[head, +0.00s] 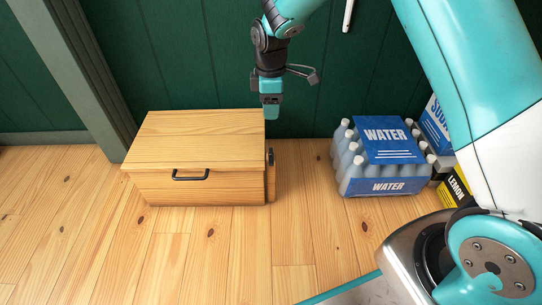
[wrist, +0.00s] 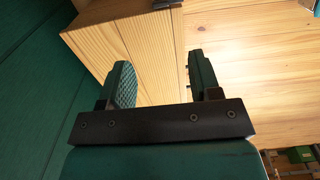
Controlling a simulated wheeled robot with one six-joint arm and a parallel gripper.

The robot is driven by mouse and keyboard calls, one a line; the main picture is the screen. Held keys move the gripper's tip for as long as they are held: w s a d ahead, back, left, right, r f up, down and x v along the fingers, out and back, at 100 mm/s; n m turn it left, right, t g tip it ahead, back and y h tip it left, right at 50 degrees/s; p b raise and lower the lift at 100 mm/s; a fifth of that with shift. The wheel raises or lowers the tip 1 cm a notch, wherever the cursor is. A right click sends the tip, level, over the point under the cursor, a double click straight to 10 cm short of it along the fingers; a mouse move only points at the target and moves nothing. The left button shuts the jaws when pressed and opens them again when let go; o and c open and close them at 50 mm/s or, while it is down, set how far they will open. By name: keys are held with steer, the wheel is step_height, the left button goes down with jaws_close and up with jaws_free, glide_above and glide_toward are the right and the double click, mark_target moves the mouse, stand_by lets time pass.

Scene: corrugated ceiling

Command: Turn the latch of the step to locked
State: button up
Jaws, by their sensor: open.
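The step (head: 190,140) is a pale wooden box on the floor with a black handle (head: 190,176) on its front. A small dark fitting, which looks like the latch (head: 270,157), is on its right side; its turn position is too small to tell. My gripper (head: 271,112) hangs pointing down just above the step's right rear edge, behind the latch. In the wrist view the gripper (wrist: 162,80) has its two fingers apart with nothing between them. The step's side (wrist: 140,40) lies beyond them, and a dark piece shows at the top edge.
A pack of water bottles (head: 385,155) stands to the right, with a lemon box (head: 457,187) beside it. The green wall (head: 180,60) is close behind the step. Bare wooden floor (head: 305,190) lies between the step and the bottles.

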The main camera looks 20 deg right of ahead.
mark_target(271, 151)
step_height(271, 151, down, 16)
steer(key=b, duration=0.9)
steer(key=shift+f, duration=0.15)
steer(key=c, duration=0.9)
